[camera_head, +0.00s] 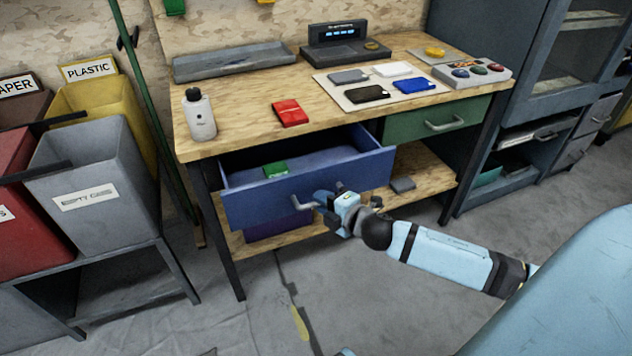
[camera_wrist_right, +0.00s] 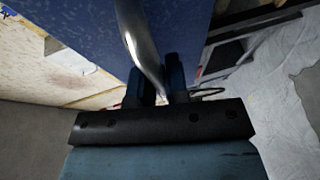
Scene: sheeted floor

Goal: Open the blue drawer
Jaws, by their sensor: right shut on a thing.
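The blue drawer (camera_head: 335,182) under the left part of the wooden table is pulled out, and its inside shows from above. A green object (camera_head: 275,170) lies inside it. My right gripper (camera_head: 322,203) is at the drawer's front, shut on the metal drawer handle (camera_head: 303,203). In the right wrist view, the curved handle (camera_wrist_right: 138,40) runs between the two fingers of my right gripper (camera_wrist_right: 160,88), against the blue drawer front (camera_wrist_right: 70,35). My left gripper is not in view.
A closed green drawer (camera_head: 415,123) is to the right. The tabletop (camera_head: 240,105) holds a white bottle (camera_head: 199,115), a red object (camera_head: 290,112) and several phones. The floor (camera_head: 400,320) in front is mostly clear.

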